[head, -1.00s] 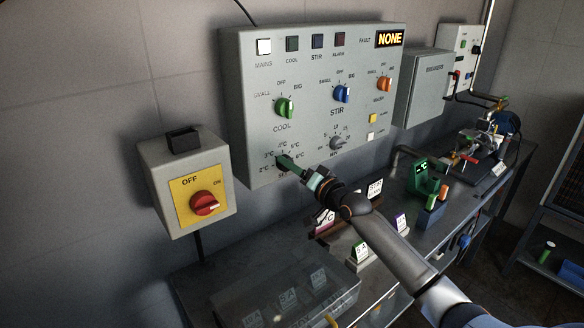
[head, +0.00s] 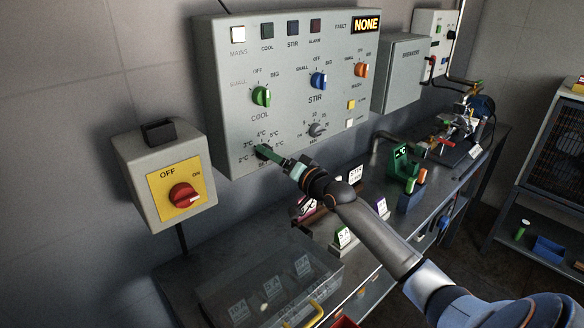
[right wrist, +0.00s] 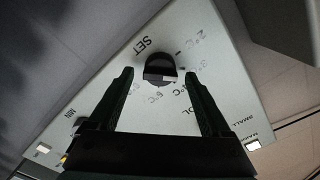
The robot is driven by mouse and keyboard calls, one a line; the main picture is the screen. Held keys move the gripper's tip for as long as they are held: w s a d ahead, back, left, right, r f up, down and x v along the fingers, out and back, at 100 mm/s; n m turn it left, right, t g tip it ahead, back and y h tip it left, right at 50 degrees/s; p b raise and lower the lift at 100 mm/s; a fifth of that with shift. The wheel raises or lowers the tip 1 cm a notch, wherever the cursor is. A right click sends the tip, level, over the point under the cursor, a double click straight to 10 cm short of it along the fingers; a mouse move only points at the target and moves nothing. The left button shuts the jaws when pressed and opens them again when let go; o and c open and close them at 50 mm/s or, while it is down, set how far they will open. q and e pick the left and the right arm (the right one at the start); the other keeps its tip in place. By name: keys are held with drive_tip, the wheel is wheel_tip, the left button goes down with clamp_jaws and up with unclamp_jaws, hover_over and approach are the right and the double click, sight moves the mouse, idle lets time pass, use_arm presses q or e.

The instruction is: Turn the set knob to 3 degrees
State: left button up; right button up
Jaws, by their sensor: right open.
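The set knob (right wrist: 160,68) is a dark round knob with a raised grip, low on the grey control panel (head: 205,90). Its marks run from 2°C upwards; 2, 3, 4 and 5°C can be read in the head view. My right gripper (right wrist: 159,74) is open, with one finger on each side of the knob and visible gaps between. In the head view my right gripper (head: 266,152) covers most of the knob. I cannot tell which mark the knob points to. My left gripper is not in view.
Above are a green COOL knob (head: 261,96), a blue STIR knob (head: 318,81) and an orange knob (head: 361,70). A grey knob (head: 317,130) sits to the right. A red-handled switch box (head: 185,195) stands left. A bench with a clear-lidded box (head: 270,285) lies below.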

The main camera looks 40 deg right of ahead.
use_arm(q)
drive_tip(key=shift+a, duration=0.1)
use_arm(e)
drive_tip(key=s+d, duration=0.1)
drive_tip(key=s, duration=1)
drive_tip(key=shift+s, duration=0.25)
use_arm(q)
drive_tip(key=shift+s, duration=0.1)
